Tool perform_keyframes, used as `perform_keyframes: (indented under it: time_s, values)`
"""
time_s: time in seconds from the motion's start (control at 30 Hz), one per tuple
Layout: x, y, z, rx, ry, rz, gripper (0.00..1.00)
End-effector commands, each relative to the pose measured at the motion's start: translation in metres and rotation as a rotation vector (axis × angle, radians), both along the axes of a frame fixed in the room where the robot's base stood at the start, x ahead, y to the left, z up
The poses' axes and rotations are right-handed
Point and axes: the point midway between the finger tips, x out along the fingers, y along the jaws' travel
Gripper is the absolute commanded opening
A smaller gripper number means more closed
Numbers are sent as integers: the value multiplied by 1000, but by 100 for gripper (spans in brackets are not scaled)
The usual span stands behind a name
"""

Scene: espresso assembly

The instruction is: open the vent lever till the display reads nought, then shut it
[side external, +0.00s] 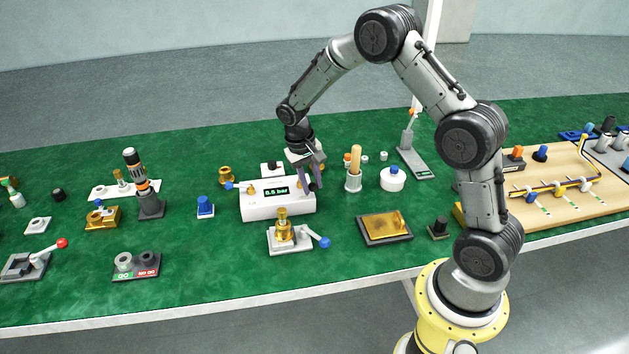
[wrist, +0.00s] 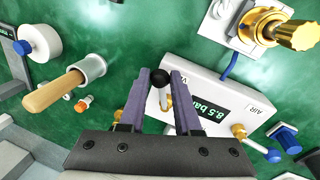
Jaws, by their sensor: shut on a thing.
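The white test box (side external: 275,208) stands mid-table. Its display (side external: 276,191) is lit green and appears to read 8.5 bar; the display (wrist: 207,95) also shows in the wrist view. The vent lever, with a black ball knob (wrist: 160,77), rises at the "V" end of the box. My gripper (side external: 313,186) is at the right end of the box. In the wrist view my gripper (wrist: 160,88) has its two fingers on either side of the lever and is shut on it. The fingers hide the lever in the side view.
A cup with a wooden-handled tool (side external: 354,170) and a white round container (side external: 392,179) stand to the right. A blue-tipped lever (side external: 231,186) sticks out on the left.

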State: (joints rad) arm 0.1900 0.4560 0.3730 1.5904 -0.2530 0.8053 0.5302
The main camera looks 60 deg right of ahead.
Motion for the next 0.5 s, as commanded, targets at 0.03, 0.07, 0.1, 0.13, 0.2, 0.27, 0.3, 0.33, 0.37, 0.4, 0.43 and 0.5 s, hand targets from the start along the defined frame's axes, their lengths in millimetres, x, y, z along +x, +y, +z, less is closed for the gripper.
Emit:
perform_keyframes:
  time_s: [0.03,0.07,0.1,0.13,0.2,0.27,0.3,0.33,0.37,0.4,0.43,0.5]
  values:
    - [1,1,1,-1,-2,-21,0]
    - [2,1,1,-1,-2,-31,0]
    - [2,2,1,-1,-3,-45,0]
    - [2,3,1,0,-3,-55,0]
    - [3,3,1,0,-2,-72,0]
    - [3,4,1,0,-2,-83,0]
    - [3,4,1,0,-2,-88,0]
    - [3,4,1,-1,-3,-91,0]
    - [3,4,1,0,-2,-93,0]
    - [3,5,1,0,-3,-95,0]
    - [3,5,1,0,-3,-96,0]
    - [3,5,1,-1,-3,-97,0]
